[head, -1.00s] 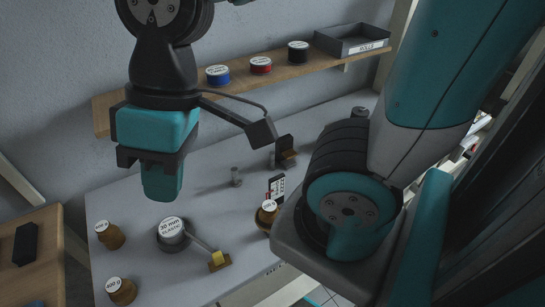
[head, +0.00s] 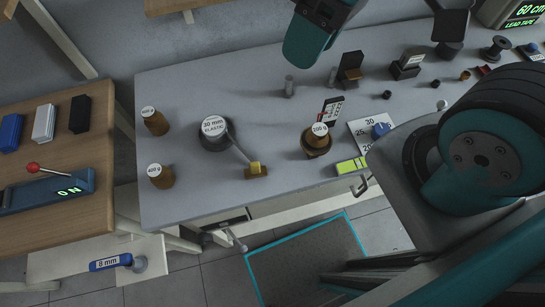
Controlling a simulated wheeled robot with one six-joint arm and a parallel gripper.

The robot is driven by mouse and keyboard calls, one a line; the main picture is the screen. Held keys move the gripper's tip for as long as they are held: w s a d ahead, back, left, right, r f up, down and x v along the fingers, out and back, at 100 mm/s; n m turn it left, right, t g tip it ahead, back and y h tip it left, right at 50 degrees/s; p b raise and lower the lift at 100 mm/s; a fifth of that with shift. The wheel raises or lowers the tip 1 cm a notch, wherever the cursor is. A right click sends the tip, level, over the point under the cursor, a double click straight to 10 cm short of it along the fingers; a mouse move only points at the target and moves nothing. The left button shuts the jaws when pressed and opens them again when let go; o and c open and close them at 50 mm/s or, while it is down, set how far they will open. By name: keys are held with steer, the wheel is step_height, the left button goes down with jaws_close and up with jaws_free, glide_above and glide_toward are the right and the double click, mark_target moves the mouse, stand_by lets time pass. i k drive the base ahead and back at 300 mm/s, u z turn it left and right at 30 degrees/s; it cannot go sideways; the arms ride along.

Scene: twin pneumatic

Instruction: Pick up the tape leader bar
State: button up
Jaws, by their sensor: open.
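A small brass bar with a yellow block on it (head: 256,170), which I take as the tape leader bar, lies on the grey bench near its front edge. A grey strip joins it to a round reel labelled 30 mm ELASTIC (head: 213,132), up and left of it. My gripper (head: 301,62), teal, hangs at the top of the view, above and right of the bar and well apart from it. It is open, and I see nothing held in it. Its fingers overlap from this angle, so the gap is hidden.
Two brown weights (head: 155,121) stand left of the reel. A 200 g weight (head: 316,140) and a yellow-green box (head: 351,165) are to the right. A wooden table (head: 90,185) with a red-knobbed lever is at left. The bench left of the bar is clear.

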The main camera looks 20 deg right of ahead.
mark_target(255, 170)
steer(key=k, duration=0.75)
steer(key=u, duration=0.9)
